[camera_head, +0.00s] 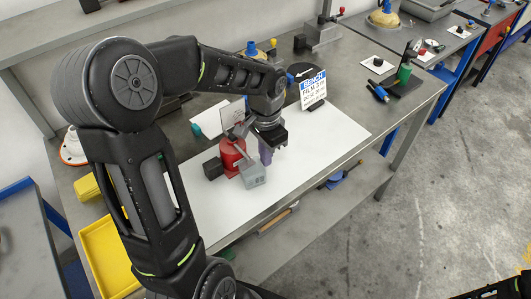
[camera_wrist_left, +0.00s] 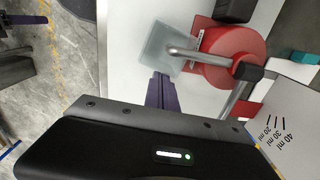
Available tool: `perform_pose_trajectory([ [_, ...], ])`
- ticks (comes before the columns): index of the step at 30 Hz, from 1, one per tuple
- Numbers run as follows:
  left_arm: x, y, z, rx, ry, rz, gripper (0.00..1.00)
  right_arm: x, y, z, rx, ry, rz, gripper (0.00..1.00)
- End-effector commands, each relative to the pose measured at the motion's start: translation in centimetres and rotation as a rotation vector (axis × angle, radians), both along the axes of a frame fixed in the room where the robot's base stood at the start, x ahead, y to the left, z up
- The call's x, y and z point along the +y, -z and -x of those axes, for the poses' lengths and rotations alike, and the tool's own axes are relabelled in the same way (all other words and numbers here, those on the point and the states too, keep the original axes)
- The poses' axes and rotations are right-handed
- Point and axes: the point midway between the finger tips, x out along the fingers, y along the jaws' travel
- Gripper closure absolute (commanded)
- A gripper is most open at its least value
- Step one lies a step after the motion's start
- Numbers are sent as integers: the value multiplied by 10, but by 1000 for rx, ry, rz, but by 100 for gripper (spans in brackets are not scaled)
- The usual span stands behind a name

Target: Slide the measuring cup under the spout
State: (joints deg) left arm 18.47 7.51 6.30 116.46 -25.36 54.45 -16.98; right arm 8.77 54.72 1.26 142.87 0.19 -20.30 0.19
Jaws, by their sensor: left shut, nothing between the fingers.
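The measuring cup (camera_head: 252,176) is a small grey, see-through square cup standing on the white mat. It also shows in the left wrist view (camera_wrist_left: 152,48). The red dispenser (camera_head: 231,154) stands beside it. In the wrist view its grey spout (camera_wrist_left: 186,53) reaches across the cup's right part, and its tip appears over the cup. My left gripper (camera_head: 266,157) has purple fingers, shut and empty. In the wrist view the fingertips (camera_wrist_left: 161,76) are at the cup's near edge; I cannot tell whether they touch it. My right gripper is not in view.
A card with ml marks (camera_wrist_left: 283,125) stands by the dispenser. A black block (camera_head: 213,168) sits left of the dispenser. A bench sign (camera_head: 313,88) stands at the back right of the white mat (camera_head: 335,135). A yellow tray (camera_head: 108,255) is at the left. The mat's right part is clear.

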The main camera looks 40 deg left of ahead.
Motion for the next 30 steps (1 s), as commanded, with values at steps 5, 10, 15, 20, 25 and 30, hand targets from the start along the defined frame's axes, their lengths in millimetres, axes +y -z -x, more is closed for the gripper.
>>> perform_pose_trajectory([
  [5, 0, 0, 1, 0, 0, 0, 100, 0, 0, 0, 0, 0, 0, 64],
  [10, 1, 0, 2, 0, 0, 0, 100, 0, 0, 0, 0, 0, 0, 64],
  [15, 6, 0, 17, -3, -1, -1, 100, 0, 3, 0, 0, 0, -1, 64],
  [20, 7, 0, 19, -1, 0, 0, 100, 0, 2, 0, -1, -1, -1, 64],
  [25, 6, 0, 18, -1, 0, 0, 100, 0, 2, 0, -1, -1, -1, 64],
  [30, 5, 0, 15, -1, 1, 0, 100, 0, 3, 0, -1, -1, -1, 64],
])
